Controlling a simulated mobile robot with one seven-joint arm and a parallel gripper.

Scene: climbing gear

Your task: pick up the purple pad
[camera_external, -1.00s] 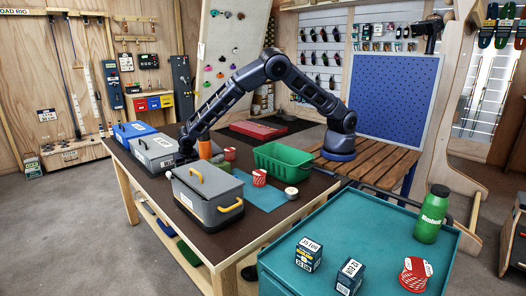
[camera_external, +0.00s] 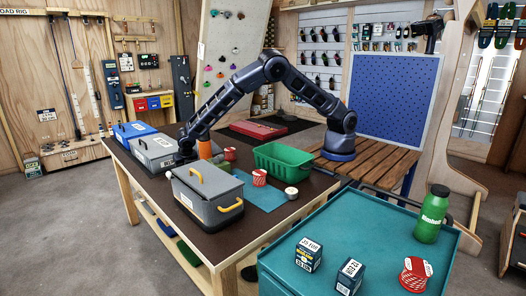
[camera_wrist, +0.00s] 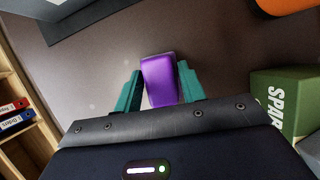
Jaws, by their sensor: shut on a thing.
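The purple pad (camera_wrist: 160,82) is in the middle of the wrist view, between the two teal fingers of my gripper (camera_wrist: 160,74). The fingers press on its left and right sides, so my gripper is shut on it. The pad is over the dark brown table top (camera_wrist: 100,60); I cannot tell whether it still touches it. In the external view my arm reaches down at the left, behind the grey boxes. The pad and the fingertips are hidden there.
A green box with white letters (camera_wrist: 285,95) stands right of the gripper. An orange thing (camera_wrist: 287,5) is at the top right. In the external view, grey toolboxes (camera_external: 205,192) and a green bin (camera_external: 284,160) stand close by on the table.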

